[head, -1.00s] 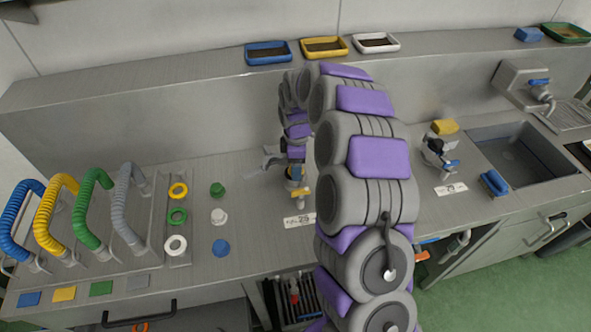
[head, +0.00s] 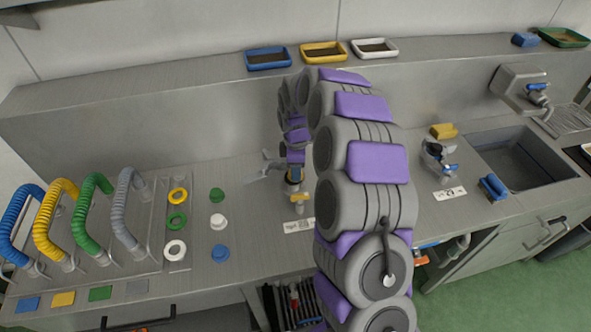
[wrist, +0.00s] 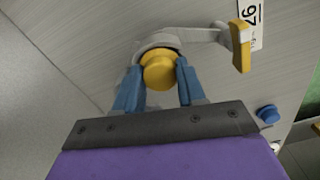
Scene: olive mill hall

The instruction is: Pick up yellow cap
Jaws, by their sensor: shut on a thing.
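The yellow cap (wrist: 158,72) shows in the wrist view, at the round mouth of a grey fitting (wrist: 160,43). My gripper (wrist: 158,78) is shut on it, with one blue finger on each side. I cannot tell whether the cap is still seated in the fitting. The fitting has a yellow lever (wrist: 240,47) to its right. In the head view, my gripper (head: 294,176) is at the fitting, behind the arm's bend, and the cap is not clearly seen. The yellow lever there (head: 299,198) stands above a numbered label.
Left on the counter are coloured hoses (head: 55,220), rings (head: 176,221), a green cap (head: 217,194), a white cap (head: 218,221) and a blue cap (head: 220,253). Another valve (head: 437,160) and a sink (head: 520,160) are right. Trays (head: 323,52) line the back ledge.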

